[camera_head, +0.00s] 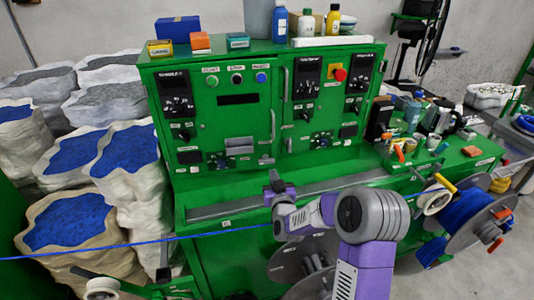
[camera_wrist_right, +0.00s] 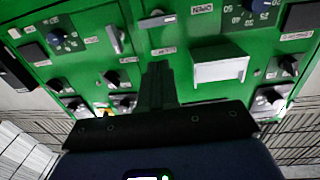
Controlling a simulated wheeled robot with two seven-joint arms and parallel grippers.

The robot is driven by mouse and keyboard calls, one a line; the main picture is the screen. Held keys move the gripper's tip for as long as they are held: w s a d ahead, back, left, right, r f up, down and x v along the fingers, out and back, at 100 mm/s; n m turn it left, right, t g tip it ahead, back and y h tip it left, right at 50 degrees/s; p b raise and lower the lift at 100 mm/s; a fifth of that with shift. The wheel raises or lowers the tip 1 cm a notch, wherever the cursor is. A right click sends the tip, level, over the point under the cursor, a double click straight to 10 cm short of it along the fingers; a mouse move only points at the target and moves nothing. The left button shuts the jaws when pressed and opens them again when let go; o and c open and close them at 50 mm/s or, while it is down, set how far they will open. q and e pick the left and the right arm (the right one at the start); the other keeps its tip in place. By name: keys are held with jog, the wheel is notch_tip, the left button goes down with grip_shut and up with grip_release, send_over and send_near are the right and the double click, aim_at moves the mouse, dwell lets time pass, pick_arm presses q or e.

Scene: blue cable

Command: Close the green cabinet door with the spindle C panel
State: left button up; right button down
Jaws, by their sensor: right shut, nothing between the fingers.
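The green cabinet (camera_head: 260,60) stands at the centre of the head view, with dark gauges, knobs and labelled buttons on its front. Its left door panel (camera_head: 230,125) and right door panel (camera_head: 310,125) meet near two vertical handles. The spindle letters are too small to read, and I cannot tell how far either door stands open. My right gripper (camera_head: 276,182) is shut and empty, in front of the cabinet's lower front. In the right wrist view its dark fingers (camera_wrist_right: 158,85) are together, facing a green panel with knobs and a pale boxy part (camera_wrist_right: 219,68). My left gripper is out of view.
Bottles and small boxes stand on the cabinet top (camera_head: 230,50). A green side bench (camera_head: 455,160) holds cups and tools, with cable reels (camera_head: 470,225) below. A blue cable (camera_head: 150,241) crosses the lower left. Sacks of blue granules (camera_head: 70,215) crowd the left.

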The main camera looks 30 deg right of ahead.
aim_at(266, 150)
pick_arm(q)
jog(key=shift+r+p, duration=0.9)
pick_arm(e)
jog(key=x, duration=1.2)
jog(key=shift+w+f, duration=0.1)
